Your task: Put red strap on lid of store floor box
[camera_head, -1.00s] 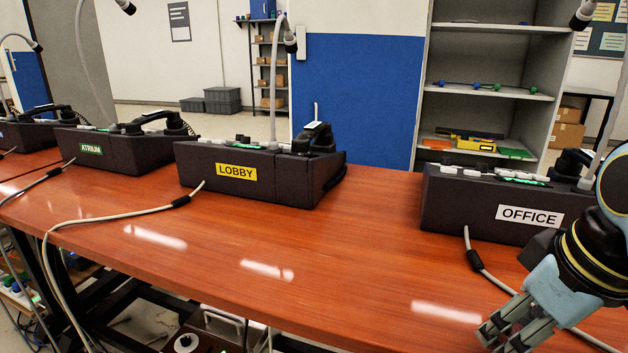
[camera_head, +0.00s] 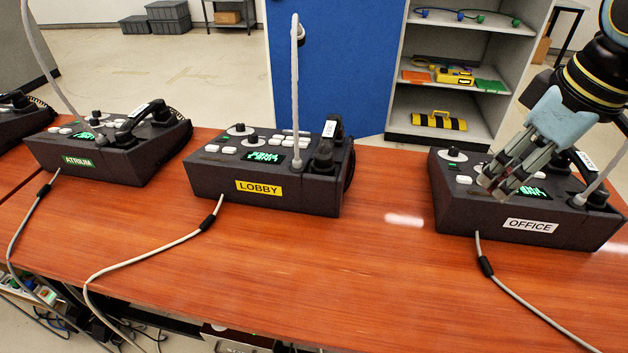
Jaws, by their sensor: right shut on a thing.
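My right gripper (camera_head: 497,188) comes in from the upper right, fingers pointing down-left over the OFFICE paging phone (camera_head: 470,210). Its fingers are close together; the thing between them is too small or hidden to make out. I see no red strap and no box marked store floor. The LOBBY phone (camera_head: 215,178) stands in the middle and the ATRIUM phone (camera_head: 105,168) at the left, both on the same table. My left gripper is not in view.
The orange-brown wooden table (camera_head: 330,265) is clear in front of the phones. Grey cables run over its front edge. Behind stand a blue panel (camera_head: 335,75) and a grey shelf (camera_head: 475,50) with a striped yellow-black case (camera_head: 438,121). Grey crates (camera_head: 167,14) lie on the far floor.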

